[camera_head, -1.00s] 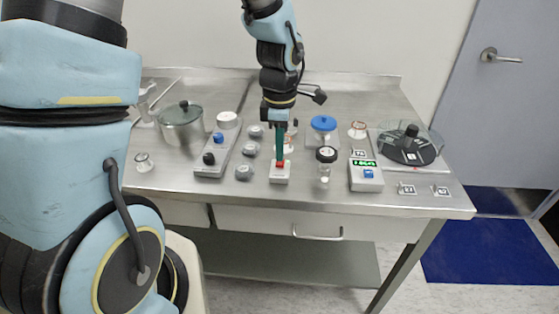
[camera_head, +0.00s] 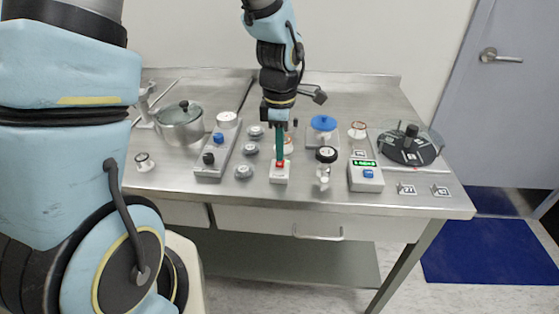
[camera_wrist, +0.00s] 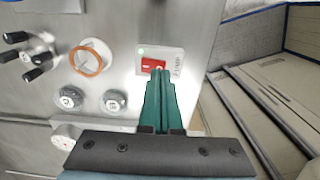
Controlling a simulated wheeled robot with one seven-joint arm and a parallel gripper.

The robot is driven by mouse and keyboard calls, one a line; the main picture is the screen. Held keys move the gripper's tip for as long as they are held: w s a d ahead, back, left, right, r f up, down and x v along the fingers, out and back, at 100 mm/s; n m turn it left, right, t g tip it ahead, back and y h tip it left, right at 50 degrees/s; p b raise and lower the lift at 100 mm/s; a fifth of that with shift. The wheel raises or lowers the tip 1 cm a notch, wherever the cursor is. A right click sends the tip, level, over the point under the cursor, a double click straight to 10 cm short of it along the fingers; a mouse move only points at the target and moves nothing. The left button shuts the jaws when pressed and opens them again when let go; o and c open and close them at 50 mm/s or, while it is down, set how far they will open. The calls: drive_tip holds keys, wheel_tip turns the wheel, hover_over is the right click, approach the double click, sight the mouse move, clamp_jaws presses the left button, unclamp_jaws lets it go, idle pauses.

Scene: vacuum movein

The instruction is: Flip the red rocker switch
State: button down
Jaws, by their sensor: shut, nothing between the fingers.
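The red rocker switch (camera_head: 281,164) is set in a small light box (camera_head: 279,177) near the front middle of the steel table. In the wrist view the red rocker (camera_wrist: 152,65) shows beside a small green light and printed lettering. My gripper (camera_head: 280,158) points down at the switch with its green fingers together and nothing between them. In the wrist view the fingertips (camera_wrist: 159,70) overlap the edge of the rocker and hide part of it. I cannot tell if they press on it.
Left of the switch are round grey knobs (camera_head: 244,172), a box with blue and black knobs (camera_head: 212,155) and a lidded pot (camera_head: 180,123).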

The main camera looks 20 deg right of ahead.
sight(280, 164)
drive_tip(key=shift+f+b, duration=0.8)
drive_tip(key=shift+f, duration=0.15)
idle(0.5)
drive_tip(key=shift+r+p, duration=2.65)
drive_tip(key=shift+r, duration=0.9)
drive_tip(key=a+r+m, duration=0.2)
drive_tip(key=a+m, duration=0.5)
drive_tip(key=a, duration=0.5)
drive_tip(key=w+a+r+m+t, duration=0.1)
drive_tip(key=a+r+m, duration=0.2)
drive_tip(key=a+m, duration=0.4)
drive_tip(key=a, duration=0.6)
drive_tip(key=shift+a+t, duration=0.2)
drive_tip(key=shift+t, duration=0.1)
drive_tip(key=shift+w, duration=0.15)
